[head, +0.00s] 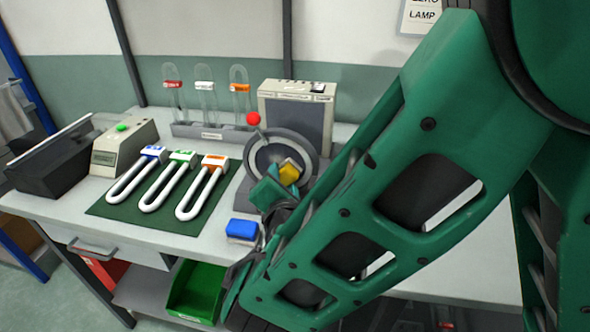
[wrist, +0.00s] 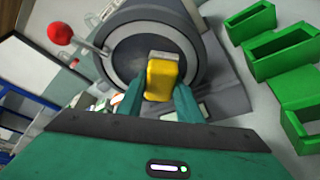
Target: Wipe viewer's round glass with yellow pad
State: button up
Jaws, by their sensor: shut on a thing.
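The viewer (head: 310,150) is a grey device with a round dark glass (head: 268,155) in a grey ring and a red ball-tipped lever (head: 253,119). The glass also shows in the wrist view (wrist: 130,52), close in front of my gripper. My gripper (wrist: 160,95) is shut on the yellow pad (wrist: 161,78), which sticks out beyond the fingertips. In the head view the yellow pad (head: 289,172) lies over the lower right of the round glass. I cannot tell whether it touches the glass.
A blue pad (head: 242,230) lies on the table below the viewer. Three white U-shaped tubes (head: 167,183) lie on a green mat (head: 110,208) at left. A rack (head: 212,131) with glass tubes stands behind. Green bins (wrist: 280,50) show at right in the wrist view.

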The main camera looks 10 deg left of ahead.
aim_at(270, 162)
jog(key=shift+w+a+r, duration=0.1)
jog(key=shift+a+r, duration=0.25)
jog(key=shift+a, duration=0.5)
jog(key=shift+w+a+r, duration=0.1)
jog(key=shift+a+r, duration=0.3)
jog(key=shift+a, duration=0.45)
jog(key=shift+w+a+r, duration=0.1)
jog(key=shift+a+r, duration=0.25)
jog(key=shift+a, duration=0.5)
jog(key=shift+d+r, duration=0.25)
jog(key=shift+r, duration=0.2)
jog(key=shift+d+f, duration=0.15)
jog(key=shift+d, duration=0.35)
jog(key=shift+d+f, duration=0.15)
jog(key=shift+d, duration=0.35)
jog(key=shift+s+d+f, duration=0.1)
jog(key=shift+d+f, duration=0.3)
jog(key=shift+d, duration=0.4)
jog(key=shift+s+d+f, duration=0.15)
jog(key=shift+d+f, duration=0.25)
jog(key=shift+d, duration=0.45)
jog(key=shift+s+d+f, duration=0.1)
jog(key=shift+d+f, duration=0.3)
jog(key=shift+d, duration=0.4)
